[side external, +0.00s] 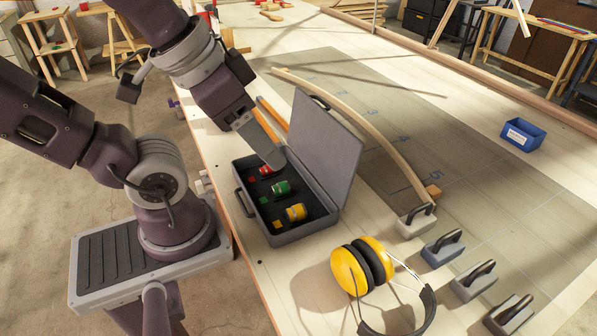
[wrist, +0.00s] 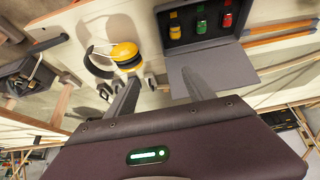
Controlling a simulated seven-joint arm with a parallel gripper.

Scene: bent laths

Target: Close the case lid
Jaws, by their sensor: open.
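The grey case (side external: 290,237) lies open on the workbench, with red, green and yellow containers in its dark inside. Its lid (side external: 322,150) stands up from the right-hand side, leaning slightly back, with a handle at its top edge. My gripper (side external: 275,160) is above the far left part of the case, on the open side of the lid. Its fingers are apart and empty. In the wrist view, the fingers (wrist: 160,77) show apart, and the right one overlaps the lid (wrist: 222,66). I cannot tell whether it touches the lid. The case (wrist: 206,40) shows above it.
Yellow earmuffs (side external: 362,267) lie close in front of the case. Several handled blocks (side external: 443,246) stand at the right. A bent lath (side external: 365,130) runs behind the lid. Orange sticks (side external: 272,114) lie beyond the case. A blue bin (side external: 522,134) sits far right. The grey mat has clear room.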

